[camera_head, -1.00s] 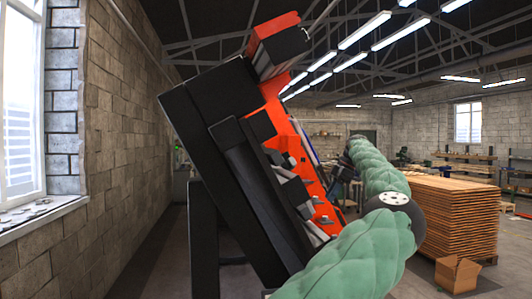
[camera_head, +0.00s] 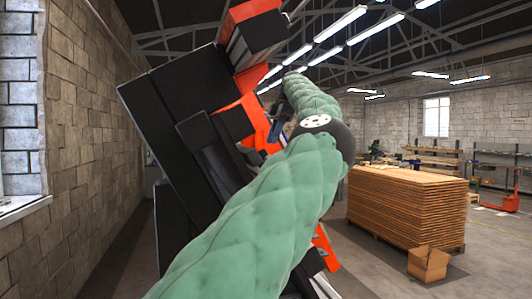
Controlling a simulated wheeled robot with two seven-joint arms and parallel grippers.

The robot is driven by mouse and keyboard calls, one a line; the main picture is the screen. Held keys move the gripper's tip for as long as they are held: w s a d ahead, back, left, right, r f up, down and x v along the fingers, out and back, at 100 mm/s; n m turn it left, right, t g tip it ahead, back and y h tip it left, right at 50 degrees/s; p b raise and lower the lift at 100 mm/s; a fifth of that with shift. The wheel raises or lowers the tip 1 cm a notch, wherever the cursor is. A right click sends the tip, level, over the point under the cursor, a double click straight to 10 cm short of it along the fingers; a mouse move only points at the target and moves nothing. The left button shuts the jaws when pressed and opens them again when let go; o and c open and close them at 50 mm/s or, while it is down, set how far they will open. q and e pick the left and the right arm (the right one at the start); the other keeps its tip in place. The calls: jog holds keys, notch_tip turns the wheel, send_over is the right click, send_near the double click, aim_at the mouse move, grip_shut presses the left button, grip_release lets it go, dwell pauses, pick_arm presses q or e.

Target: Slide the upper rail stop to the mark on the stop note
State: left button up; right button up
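The black and orange-red gantry (camera_head: 165,110) stands tilted in the picture, left of centre. A black and orange-red block (camera_head: 258,32) sits at its upper end; I cannot tell whether it is the upper rail stop. I cannot make out the stop note or its mark. My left arm, in a green quilted cover, rises from the bottom and hides much of the gantry's right side. My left gripper (camera_head: 277,123) is small and dark, in front of the orange part and partly hidden by the arm. Its fingers are too unclear to tell open from shut. My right gripper is out of view.
A tall stack of wooden boards (camera_head: 405,205) stands right of the arm, with an open cardboard box (camera_head: 428,263) on the floor before it. A red pallet truck (camera_head: 505,200) is at the far right. A block wall (camera_head: 90,150) runs along the left.

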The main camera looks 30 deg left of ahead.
pick_arm(q)
jog(key=shift+x, duration=2.85)
jog(key=shift+d, duration=0.1)
grip_shut()
